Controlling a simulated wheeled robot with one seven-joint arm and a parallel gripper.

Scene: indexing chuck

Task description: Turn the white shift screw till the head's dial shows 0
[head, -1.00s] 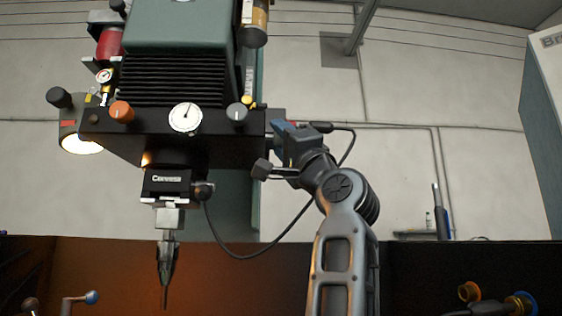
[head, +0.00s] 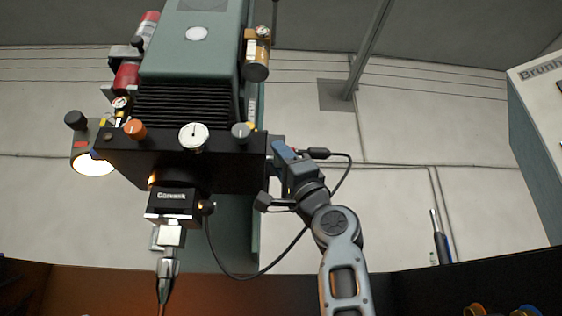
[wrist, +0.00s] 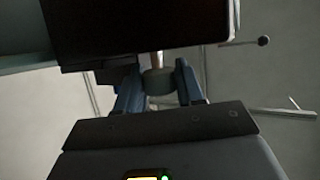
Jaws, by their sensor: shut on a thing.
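The dial (head: 193,136) is a white round face on the front of the black machine head (head: 225,172). Its dark pointer stands about upright; its figures are too small to read. My gripper (head: 279,150) is at the right side of the head. In the wrist view my gripper (wrist: 158,85) has its two blue fingers on either side of a short round screw knob (wrist: 158,82) on a bright shaft, shut on it. The knob looks grey in the shade, so I cannot confirm its white colour. In the head view the knob is hidden.
An orange knob (head: 134,129) and a grey knob (head: 241,130) flank the dial. A black block (head: 178,196) and a tool holder (head: 168,268) hang below. A dark cable (head: 250,270) loops between the head and my arm. The space right of my arm is open before the wall.

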